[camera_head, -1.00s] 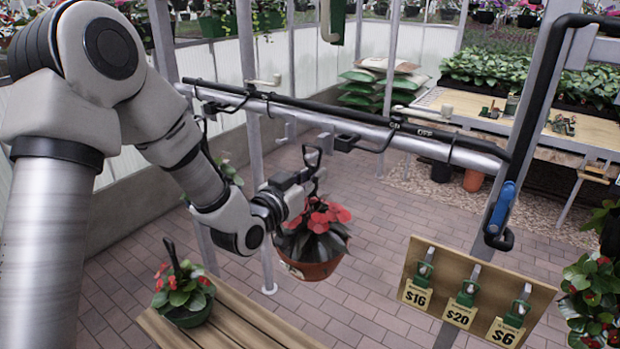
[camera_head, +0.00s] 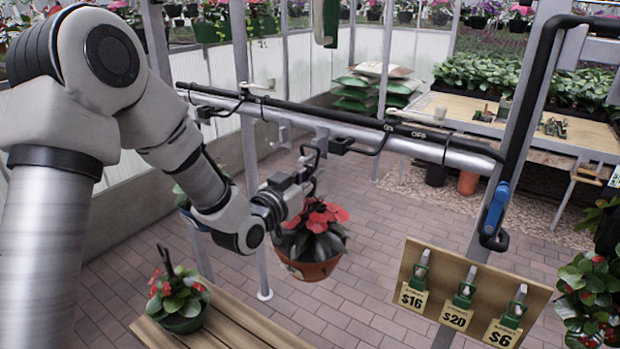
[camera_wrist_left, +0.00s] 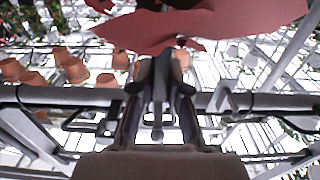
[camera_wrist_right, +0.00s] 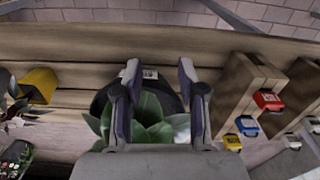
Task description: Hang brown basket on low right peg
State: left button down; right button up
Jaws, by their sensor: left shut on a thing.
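The brown basket (camera_head: 308,271) is a terracotta-coloured hanging pot with red flowers and dark leaves. It hangs roughly upright below my left gripper (camera_head: 302,184), which is shut on its dark hook. The hook's top (camera_head: 310,151) shows in front of the rail (camera_head: 370,136), close to a black peg (camera_head: 341,146); I cannot tell whether they touch. The left wrist view shows the shut fingers (camera_wrist_left: 160,92), with red petals above them. My right gripper (camera_wrist_right: 158,88) is open in the right wrist view, above a leafy plant (camera_wrist_right: 150,122) in a dark pot; the head view does not show it.
A green basket (camera_head: 181,313) stands on the wooden bench (camera_head: 235,330) at lower left. A price board (camera_head: 432,272) with clips stands at lower right. A grey post (camera_head: 522,120) with a blue clip rises at right. Brick floor lies open below the rail.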

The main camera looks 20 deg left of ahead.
dwell(0.3)
pick_arm(q)
jog(key=shift+w+f+b, duration=0.15)
jog(key=shift+f+b, duration=0.5)
jog(key=shift+b, duration=0.05)
jog(key=c, duration=1.1)
grip_release()
jog(key=shift+f, duration=0.1)
jog(key=s, duration=0.5)
jog(key=s+a, duration=0.1)
jog(key=s, duration=0.1)
jog(key=shift+s, duration=0.35)
